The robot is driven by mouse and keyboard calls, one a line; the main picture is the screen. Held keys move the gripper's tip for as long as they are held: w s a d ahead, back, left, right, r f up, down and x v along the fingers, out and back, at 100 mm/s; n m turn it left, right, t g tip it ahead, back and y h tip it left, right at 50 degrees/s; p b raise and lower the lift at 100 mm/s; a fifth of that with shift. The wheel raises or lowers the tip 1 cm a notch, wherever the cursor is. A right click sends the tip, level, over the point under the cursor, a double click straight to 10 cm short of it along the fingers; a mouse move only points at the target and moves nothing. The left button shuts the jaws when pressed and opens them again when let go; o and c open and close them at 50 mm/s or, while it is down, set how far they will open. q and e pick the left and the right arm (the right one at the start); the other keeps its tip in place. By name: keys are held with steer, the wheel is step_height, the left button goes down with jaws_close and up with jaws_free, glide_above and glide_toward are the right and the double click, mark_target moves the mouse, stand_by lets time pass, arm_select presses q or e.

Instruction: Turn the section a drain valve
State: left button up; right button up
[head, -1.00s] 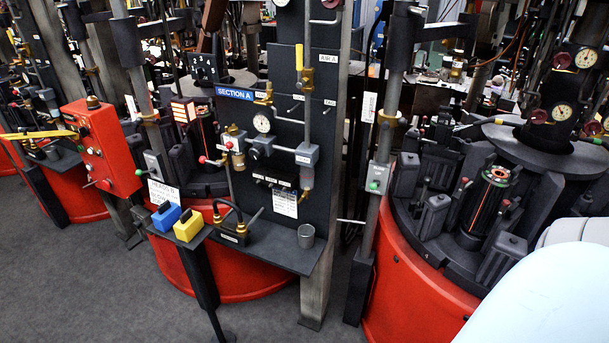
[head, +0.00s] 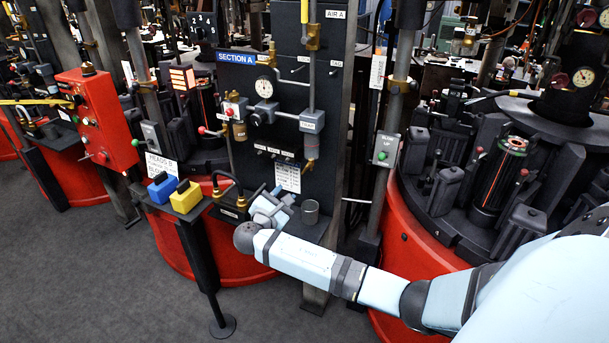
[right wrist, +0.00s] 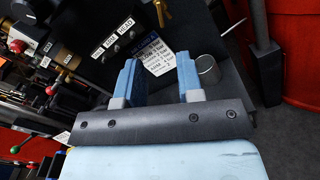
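The blue SECTION A sign (head: 240,58) heads a dark panel (head: 322,130) with a gauge and valves. At its foot, on the shelf, sits a labelled black block (head: 229,213) with a curved brass-ended pipe; this looks like the drain valve. A thin grey lever (head: 257,192) rises beside it. My right gripper (head: 270,203) reaches in from the right, close to the right side of this block, and partly covers the shelf there. In the right wrist view the gripper (right wrist: 158,78) is open, its two blue fingers apart with nothing seen held between them. My left gripper is out of view.
A blue block (head: 162,188) and yellow block (head: 186,197) sit at the left. A white notice (head: 288,177) hangs behind.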

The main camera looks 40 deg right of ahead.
mark_target(305, 170)
steer(key=x, duration=1.3)
steer(key=shift+w+d+p, duration=0.15)
steer(key=shift+d+p, duration=0.1)
steer(key=shift+p, duration=0.1)
jaws_close()
